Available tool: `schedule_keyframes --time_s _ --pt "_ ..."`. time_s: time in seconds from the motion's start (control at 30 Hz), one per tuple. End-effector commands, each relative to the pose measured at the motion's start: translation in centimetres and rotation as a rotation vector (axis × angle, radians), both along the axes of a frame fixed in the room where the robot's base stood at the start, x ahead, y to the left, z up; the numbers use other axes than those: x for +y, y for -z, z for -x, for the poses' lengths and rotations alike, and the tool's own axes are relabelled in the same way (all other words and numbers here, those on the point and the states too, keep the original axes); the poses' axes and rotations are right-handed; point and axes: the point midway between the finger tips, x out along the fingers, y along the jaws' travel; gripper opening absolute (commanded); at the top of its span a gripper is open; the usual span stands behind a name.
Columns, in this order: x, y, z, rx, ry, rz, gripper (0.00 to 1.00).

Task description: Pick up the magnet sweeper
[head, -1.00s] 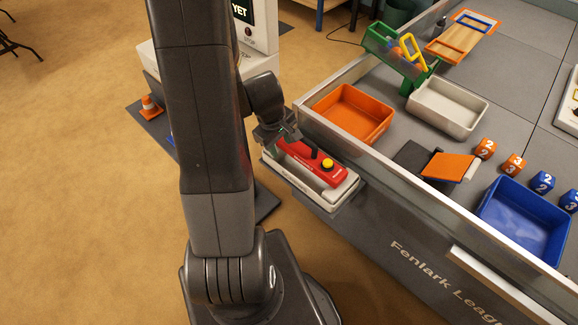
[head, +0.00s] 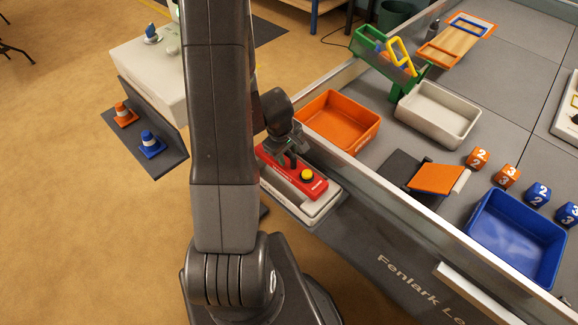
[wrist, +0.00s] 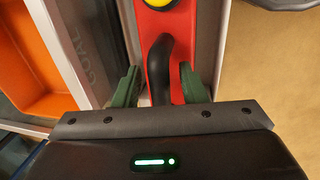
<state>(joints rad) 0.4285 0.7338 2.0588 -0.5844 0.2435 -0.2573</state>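The magnet sweeper (head: 306,184) is a red bar with a black handle and a yellow button, lying in a pale holder (head: 319,207) on the outer side of the table wall. In the wrist view its red body (wrist: 157,35) runs up the middle with the black handle (wrist: 170,62) standing on it. My gripper (head: 289,156) is low over the sweeper's far part. In the wrist view the green fingers of my gripper (wrist: 160,88) are apart, one on each side of the handle. A gap shows at the left finger; the right finger is very close to the handle.
The table wall (head: 367,181) runs close beside the sweeper. Inside it are an orange bin (head: 362,138), a grey bin (head: 438,112), a blue bin (head: 516,238) and several numbered cubes. A pale cabinet (head: 150,75) and cones (head: 151,143) stand at the left. Brown floor lies open at lower left.

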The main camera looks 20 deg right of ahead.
Motion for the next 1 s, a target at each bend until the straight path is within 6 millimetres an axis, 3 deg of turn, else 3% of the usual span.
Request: schedule_keyframes --time_s 0.03,0.17,0.2,0.67,1.0 --pt "0.0 0.0 0.0 0.0 0.0 0.0 0.27" --pt "0.0 0.0 0.0 0.0 0.0 0.0 0.02" --pt "0.0 0.0 0.0 0.0 0.0 0.0 0.0" --pt "0.0 -0.8 0.0 -0.001 0.0 0.002 0.0" --pt "-0.1 -7.0 -0.1 -0.005 0.0 0.003 0.0"
